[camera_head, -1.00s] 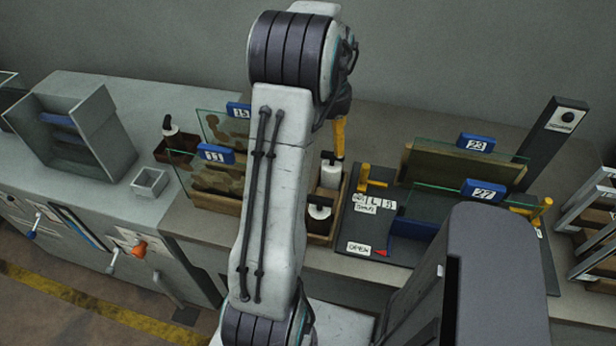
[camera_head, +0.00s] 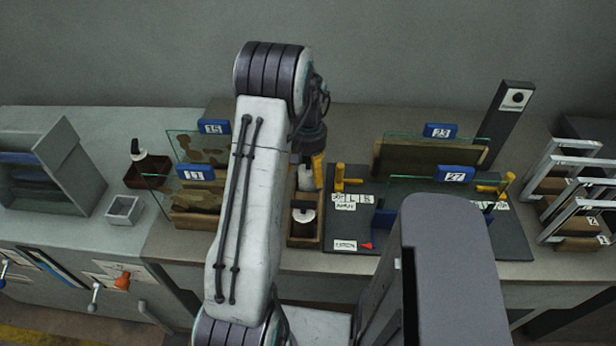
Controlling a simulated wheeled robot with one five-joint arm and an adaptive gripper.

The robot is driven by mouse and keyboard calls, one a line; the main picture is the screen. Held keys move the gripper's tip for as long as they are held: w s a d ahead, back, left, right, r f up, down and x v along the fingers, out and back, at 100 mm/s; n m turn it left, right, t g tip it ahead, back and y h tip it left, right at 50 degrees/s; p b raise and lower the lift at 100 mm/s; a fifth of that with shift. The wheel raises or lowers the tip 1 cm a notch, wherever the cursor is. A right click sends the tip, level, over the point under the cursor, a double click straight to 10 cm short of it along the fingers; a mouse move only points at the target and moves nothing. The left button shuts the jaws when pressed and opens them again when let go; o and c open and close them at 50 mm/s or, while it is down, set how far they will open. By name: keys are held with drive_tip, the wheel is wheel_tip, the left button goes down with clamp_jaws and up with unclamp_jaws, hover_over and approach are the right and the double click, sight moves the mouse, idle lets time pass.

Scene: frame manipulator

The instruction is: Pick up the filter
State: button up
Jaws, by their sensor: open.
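A narrow wooden box (camera_head: 291,240) on the counter holds two white cylindrical pieces. The rear white cylinder (camera_head: 305,180) is partly hidden by my gripper, and the front white piece (camera_head: 303,215) has a black part. I cannot tell for sure which thing is the filter. My gripper (camera_head: 316,171) is open, its yellow fingers pointing down at the rear white cylinder. I see no clear grip, and my arm hides part of the box.
Glass plates with blue number tags, such as 27 (camera_head: 455,174) and 23 (camera_head: 440,131), stand right of the box on a dark fixture with yellow handles (camera_head: 340,180). More tagged plates (camera_head: 196,198) stand left. A rack (camera_head: 575,190) is at far right.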

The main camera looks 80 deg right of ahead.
drive_tip(key=shift+f, duration=0.4)
drive_tip(key=c, duration=1.4)
drive_tip(key=shift+o, duration=0.2)
drive_tip(key=shift+r, duration=0.1)
